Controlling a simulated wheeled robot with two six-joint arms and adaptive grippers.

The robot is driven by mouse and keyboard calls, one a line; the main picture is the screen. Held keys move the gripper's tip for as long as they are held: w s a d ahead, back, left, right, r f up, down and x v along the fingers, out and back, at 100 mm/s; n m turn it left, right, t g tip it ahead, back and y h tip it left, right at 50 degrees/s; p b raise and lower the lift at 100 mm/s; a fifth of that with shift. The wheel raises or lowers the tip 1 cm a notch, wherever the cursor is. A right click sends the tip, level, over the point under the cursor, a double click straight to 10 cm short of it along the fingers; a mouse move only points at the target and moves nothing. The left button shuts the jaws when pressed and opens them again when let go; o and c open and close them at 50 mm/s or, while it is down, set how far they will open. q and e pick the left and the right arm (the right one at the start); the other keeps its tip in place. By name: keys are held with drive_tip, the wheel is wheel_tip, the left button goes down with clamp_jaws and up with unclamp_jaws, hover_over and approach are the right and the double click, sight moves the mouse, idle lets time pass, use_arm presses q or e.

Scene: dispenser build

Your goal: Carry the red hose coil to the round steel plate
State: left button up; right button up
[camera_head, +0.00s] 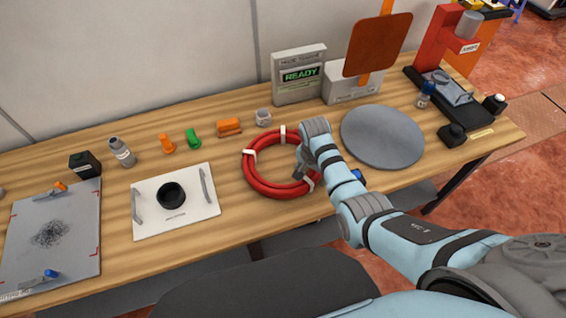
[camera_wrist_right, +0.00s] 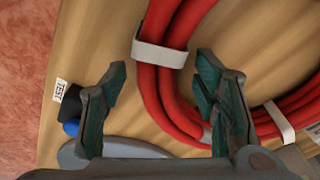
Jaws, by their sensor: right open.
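The red hose coil (camera_head: 249,173) lies flat on the wooden table, bound with white bands. In the right wrist view the coil (camera_wrist_right: 172,97) runs between and past my fingers, with a white band (camera_wrist_right: 160,53) ahead of them. My right gripper (camera_head: 300,172) is over the coil's right side; its fingers (camera_wrist_right: 160,100) are open and spread to either side of part of the hose. I cannot tell if they touch it. The round steel plate (camera_head: 382,136) lies flat and empty to the right of the coil. My left gripper is not in view.
A white tray with a black ring (camera_head: 171,195) is left of the coil. A grey box reading READY (camera_head: 299,75) and a red press (camera_head: 437,42) stand behind. Small bottles, orange and green parts lie along the back. My right arm crosses the table's front edge.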

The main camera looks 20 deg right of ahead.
clamp_jaws()
drive_tip(key=shift+w+r, duration=0.1)
drive_tip(key=shift+r, duration=0.05)
idle(0.4)
